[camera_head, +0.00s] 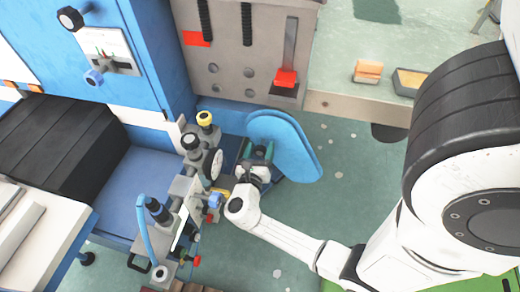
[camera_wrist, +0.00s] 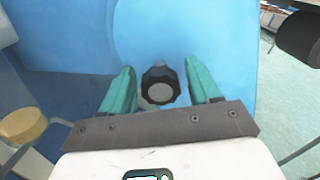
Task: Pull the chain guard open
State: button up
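The chain guard, a rounded blue panel (camera_head: 285,145), stands out at an angle beside the machine in the head view. In the wrist view its blue face (camera_wrist: 190,35) fills the upper middle. A black knob with a grey centre (camera_wrist: 160,88) is on or close in front of that face. My gripper (camera_head: 258,155) is at the guard's left side, low down. In the wrist view my gripper (camera_wrist: 160,70) has its two teal fingers apart, one on each side of the knob, with narrow gaps.
The sewing machine's knobs and levers (camera_head: 190,190) crowd just left of my gripper. A bench (camera_head: 350,108) with small blocks is at the upper right. Green floor (camera_head: 345,165) is open right of the guard.

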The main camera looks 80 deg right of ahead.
grip_shut()
dwell(0.3)
jog(key=shift+a, duration=0.15)
